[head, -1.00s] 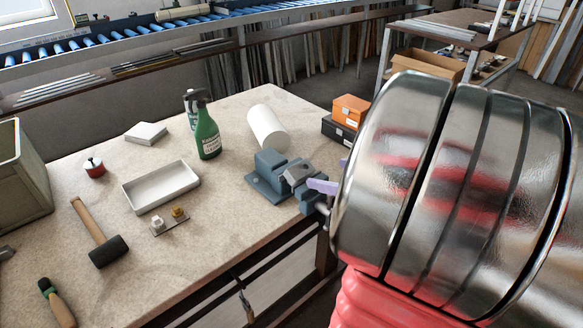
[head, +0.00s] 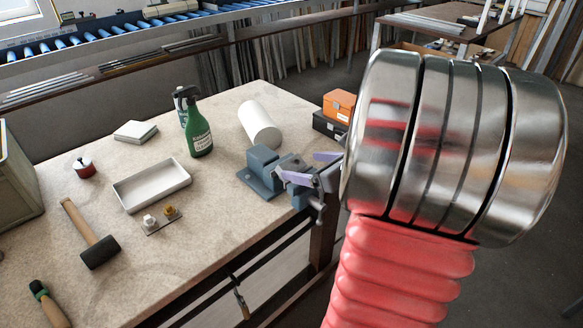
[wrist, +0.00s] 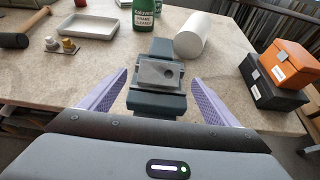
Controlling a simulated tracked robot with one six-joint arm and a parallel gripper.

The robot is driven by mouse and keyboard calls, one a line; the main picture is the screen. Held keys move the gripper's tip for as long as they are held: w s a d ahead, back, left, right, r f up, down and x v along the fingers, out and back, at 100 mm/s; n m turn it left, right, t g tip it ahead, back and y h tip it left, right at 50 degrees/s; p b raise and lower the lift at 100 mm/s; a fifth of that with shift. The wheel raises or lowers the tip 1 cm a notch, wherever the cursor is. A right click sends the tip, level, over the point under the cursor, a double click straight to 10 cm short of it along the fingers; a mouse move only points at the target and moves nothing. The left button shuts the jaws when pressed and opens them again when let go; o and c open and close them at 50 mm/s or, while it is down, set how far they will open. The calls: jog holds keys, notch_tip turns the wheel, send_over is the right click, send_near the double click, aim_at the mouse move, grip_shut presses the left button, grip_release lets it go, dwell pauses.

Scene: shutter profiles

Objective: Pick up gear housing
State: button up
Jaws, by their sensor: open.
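In the head view the vise (head: 262,182) stands at the table's near right edge, and the housing (head: 291,164) is partly covered by my gripper. My gripper (wrist: 157,80) is open and empty. Its two purple fingers are spread to the left and right of the housing, apart from it in the wrist view. How far the fingertips are from it in depth is hard to tell.
An orange box (head: 339,105) and a black box (head: 329,125) are at the right. A white tray (head: 151,186) and a mallet (head: 98,250) lie at the left.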

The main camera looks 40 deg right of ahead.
aim_at(293, 164)
jog(key=shift+x, duration=2.5)
jog(key=shift+c, duration=0.5)
jog(key=c, duration=1.5)
jog(key=shift+r, duration=5.1)
jog(key=shift+s, duration=0.1)
